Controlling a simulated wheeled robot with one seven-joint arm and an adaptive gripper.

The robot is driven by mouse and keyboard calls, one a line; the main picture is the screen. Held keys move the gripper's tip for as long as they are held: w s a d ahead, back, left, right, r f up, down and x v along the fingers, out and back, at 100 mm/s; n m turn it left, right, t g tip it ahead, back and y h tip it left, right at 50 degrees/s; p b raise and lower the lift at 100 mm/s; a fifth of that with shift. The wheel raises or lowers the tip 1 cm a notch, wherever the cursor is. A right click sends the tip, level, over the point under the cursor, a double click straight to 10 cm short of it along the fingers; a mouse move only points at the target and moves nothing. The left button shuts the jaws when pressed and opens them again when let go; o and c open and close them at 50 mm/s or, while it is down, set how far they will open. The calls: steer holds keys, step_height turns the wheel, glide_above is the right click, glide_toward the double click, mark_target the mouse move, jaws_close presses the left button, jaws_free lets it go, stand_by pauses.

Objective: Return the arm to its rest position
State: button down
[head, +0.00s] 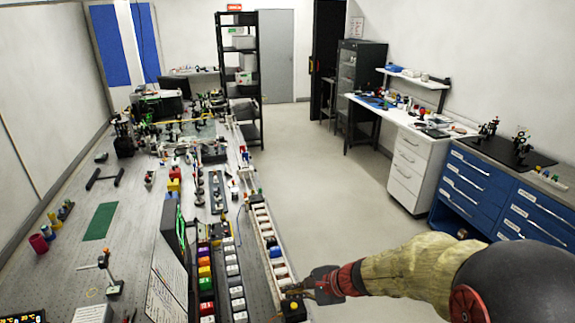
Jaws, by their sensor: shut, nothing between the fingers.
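My arm reaches in from the lower right of the head view, with a yellowish sleeve-like link and a dark rounded part. My gripper (297,289) is at the lower middle, at the right edge of the optical bench (130,209). Its fingers point left, near the end of a long white compartmented tray (262,228). The fingers are shut with nothing seen between them. I cannot tell whether the fingertips touch the small dark item beside them.
Rows of colored and grey blocks (206,283) stand left of the tray. A dark screen (174,228) stands further left. Open floor (330,200) lies between the bench and the blue drawer cabinets (480,185). A black shelf rack (238,75) stands at the back.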

steer(key=s+d+r+n+g+h+b, duration=0.1)
steer(key=s+d+n+g, duration=0.15)
steer(key=s+n, duration=0.4)
steer(key=s+d+n+g+h+b, duration=0.1)
steer(key=s+d+n+h, duration=0.15)
steer(key=s, duration=0.65)
steer(key=s+d+r+n+t+h+b, duration=0.4)
steer(key=s+d+r, duration=0.4)
steer(key=s+d, duration=0.2)
steer(key=shift+d+r+n+b, duration=0.25)
steer(key=shift+d+n+b, duration=0.7)
steer(key=shift+b, duration=0.45)
